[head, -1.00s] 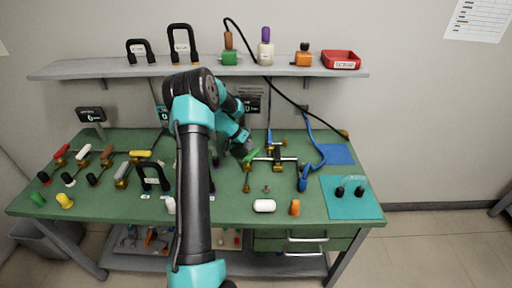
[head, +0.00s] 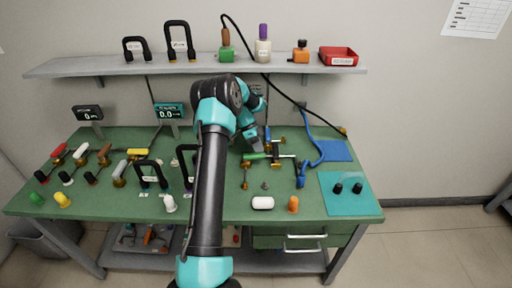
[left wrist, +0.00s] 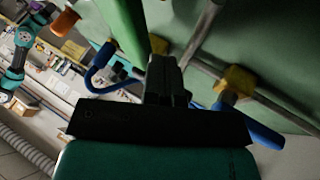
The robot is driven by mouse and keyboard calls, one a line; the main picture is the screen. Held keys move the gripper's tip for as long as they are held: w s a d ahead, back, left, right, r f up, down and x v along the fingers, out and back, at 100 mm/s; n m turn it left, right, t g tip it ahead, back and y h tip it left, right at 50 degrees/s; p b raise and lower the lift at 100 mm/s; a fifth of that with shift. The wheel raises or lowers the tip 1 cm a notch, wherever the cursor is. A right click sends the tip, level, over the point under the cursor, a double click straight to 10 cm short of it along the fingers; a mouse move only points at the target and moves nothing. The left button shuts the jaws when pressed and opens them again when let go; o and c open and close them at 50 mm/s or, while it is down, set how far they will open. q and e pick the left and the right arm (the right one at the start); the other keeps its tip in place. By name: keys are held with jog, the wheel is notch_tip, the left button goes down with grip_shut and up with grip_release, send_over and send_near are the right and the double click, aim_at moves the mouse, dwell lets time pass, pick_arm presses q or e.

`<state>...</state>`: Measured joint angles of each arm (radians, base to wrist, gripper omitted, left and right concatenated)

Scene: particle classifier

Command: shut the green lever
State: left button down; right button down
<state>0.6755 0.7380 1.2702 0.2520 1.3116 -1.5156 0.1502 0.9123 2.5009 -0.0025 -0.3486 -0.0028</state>
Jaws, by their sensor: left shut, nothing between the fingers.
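The green lever (head: 256,156) is on the brass and grey pipe fitting (head: 276,160) right of the bench's middle. Its handle lies roughly level, pointing left from the fitting. My left gripper (head: 259,149) is just behind the handle, its tips low over the bench. In the left wrist view the shut, empty fingers (left wrist: 163,72) are beside the long green handle (left wrist: 124,28). I cannot tell whether they touch it. The forearm hides part of the bench's middle. My right gripper is not in view.
Levers with red, white, brown and yellow handles (head: 137,154) stand at the left. A white capsule (head: 263,203) and an orange plug (head: 293,204) lie in front. The shelf (head: 200,65) runs behind.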

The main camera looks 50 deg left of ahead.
pick_arm(q)
jog(key=shift+d+m+g, duration=0.4)
jog(key=shift+m, duration=0.3)
jog(key=shift+s, duration=0.1)
jog(key=v, duration=0.7)
jog(key=shift+r, duration=0.2)
jog(key=shift+a, duration=0.1)
